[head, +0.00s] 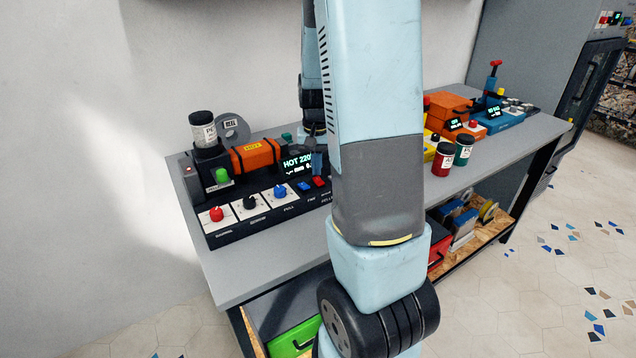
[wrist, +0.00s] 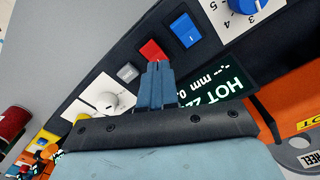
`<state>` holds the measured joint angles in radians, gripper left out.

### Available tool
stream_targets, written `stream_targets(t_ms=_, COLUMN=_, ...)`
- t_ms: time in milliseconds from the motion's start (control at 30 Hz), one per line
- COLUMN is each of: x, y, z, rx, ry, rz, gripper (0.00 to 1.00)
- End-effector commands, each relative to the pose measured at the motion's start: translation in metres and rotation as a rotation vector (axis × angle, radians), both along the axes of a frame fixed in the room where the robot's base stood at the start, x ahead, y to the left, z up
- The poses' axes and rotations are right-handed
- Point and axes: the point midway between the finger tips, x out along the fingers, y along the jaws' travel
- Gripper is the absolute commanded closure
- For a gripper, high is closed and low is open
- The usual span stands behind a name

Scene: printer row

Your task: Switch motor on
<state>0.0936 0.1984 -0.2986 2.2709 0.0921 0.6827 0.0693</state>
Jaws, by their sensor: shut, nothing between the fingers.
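A control panel (head: 265,222) lies on the bench with knobs, switches and a lit display (head: 296,164) reading HOT. A blue rocker switch (head: 304,186) and a red one (head: 319,182) sit right of the knobs. In the wrist view the blue switch (wrist: 186,30), red switch (wrist: 151,51) and a grey switch (wrist: 128,72) stand in a row. The labels are too small to tell which one is the motor's. My gripper (wrist: 157,66) is shut and empty, its fingertips over the panel beside the red switch; contact cannot be told. In the head view my arm hides the panel's right end.
Red (head: 216,213), black (head: 250,202) and blue (head: 280,192) knobs line the panel's left. Two more jars (head: 443,158) (head: 463,150) stand right of my arm. The bench's front left is bare.

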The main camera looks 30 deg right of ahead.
Motion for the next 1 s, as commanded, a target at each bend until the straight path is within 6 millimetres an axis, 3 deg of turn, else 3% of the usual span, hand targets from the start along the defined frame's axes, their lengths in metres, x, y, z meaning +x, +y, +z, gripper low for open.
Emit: stream_targets(t_ms=1000, x=0.0, y=0.0, z=-0.013, rx=0.001, ry=0.001, rz=0.0, gripper=1.0)
